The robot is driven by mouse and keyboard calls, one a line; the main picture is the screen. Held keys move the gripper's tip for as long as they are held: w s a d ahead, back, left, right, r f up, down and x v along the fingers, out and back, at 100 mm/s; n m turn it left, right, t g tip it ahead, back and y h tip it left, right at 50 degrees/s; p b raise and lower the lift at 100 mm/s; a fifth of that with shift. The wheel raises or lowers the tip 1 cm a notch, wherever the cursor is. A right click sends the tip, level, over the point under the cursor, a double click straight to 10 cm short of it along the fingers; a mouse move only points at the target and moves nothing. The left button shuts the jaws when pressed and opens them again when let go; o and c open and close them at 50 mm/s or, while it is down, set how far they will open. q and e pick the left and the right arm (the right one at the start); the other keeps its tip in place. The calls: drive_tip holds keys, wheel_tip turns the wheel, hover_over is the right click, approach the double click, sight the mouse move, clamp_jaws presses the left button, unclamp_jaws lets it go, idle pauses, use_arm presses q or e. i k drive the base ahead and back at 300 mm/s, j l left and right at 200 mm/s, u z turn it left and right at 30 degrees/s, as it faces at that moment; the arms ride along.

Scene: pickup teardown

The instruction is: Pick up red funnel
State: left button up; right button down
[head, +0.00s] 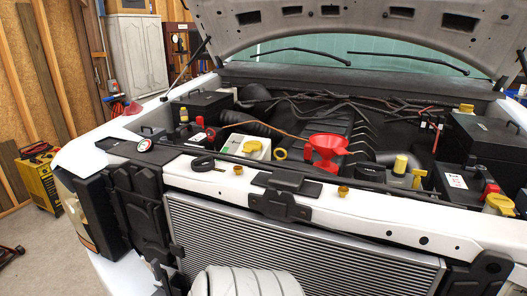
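The red funnel (327,145) stands mouth up in the truck's open engine bay, right of the middle of the head view. Its wide cone is at the top, and a narrower red part shows below it. The lower end is hard to make out against the engine. Neither of my grippers is in view, and nothing is seen touching the funnel.
The raised hood (350,22) overhangs the bay. A radiator (300,245) and white front crossmember (400,217) lie in front.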

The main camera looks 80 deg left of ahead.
sight(328, 146)
drive_tip(key=u, duration=2.1)
drive_tip(key=k+j+u, duration=0.1)
drive_tip(key=j+u, duration=0.15)
